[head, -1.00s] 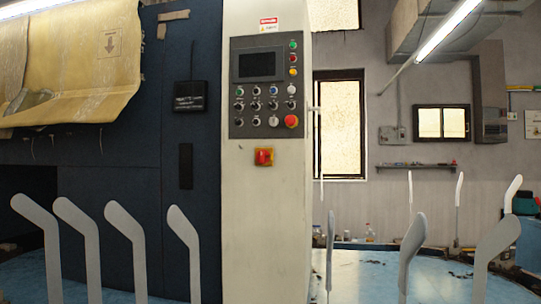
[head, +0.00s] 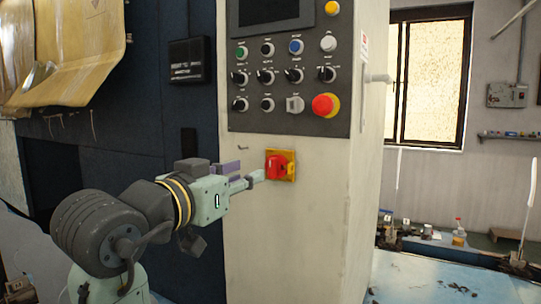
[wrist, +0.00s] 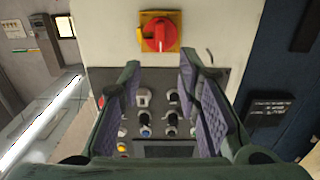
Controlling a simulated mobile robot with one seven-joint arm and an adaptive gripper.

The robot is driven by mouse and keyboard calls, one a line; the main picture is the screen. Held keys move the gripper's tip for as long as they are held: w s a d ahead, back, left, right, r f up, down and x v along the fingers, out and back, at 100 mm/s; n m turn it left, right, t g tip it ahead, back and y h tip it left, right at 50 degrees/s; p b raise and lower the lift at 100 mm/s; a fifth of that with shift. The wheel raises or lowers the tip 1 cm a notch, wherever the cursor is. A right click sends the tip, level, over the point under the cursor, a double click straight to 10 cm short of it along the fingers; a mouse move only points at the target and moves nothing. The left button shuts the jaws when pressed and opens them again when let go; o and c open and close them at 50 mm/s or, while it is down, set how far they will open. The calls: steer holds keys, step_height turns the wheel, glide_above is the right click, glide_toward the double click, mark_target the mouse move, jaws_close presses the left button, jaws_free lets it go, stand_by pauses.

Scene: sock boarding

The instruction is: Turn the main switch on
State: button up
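The main switch (head: 277,167) is a red rotary knob on a yellow square plate, on the cream cabinet front below the button panel. In the wrist view, which is upside down, the red knob (wrist: 158,35) shows at the top centre, just beyond my fingertips. My gripper (head: 254,178) reaches in from the left in the head view, its fingertips close to the knob's left side. In the wrist view my gripper (wrist: 158,66) is open, with its two fingers apart and nothing between them. I cannot tell whether a fingertip touches the knob.
The button panel (head: 300,126) with several knobs and a red emergency button (head: 325,105) is above the switch. A dark blue machine wall (head: 150,140) lies left of the cabinet (head: 300,240). A blue table surface (head: 430,280) is at lower right.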

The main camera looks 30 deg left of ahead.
mark_target(270, 164)
steer(key=w+p, duration=0.1)
steer(key=w, duration=0.2)
steer(key=w+p, duration=0.1)
steer(key=w, duration=0.2)
steer(key=w+p, duration=0.1)
steer(key=w, duration=0.2)
steer(key=shift+w+a, duration=0.1)
steer(key=shift+a, duration=0.2)
jaws_close()
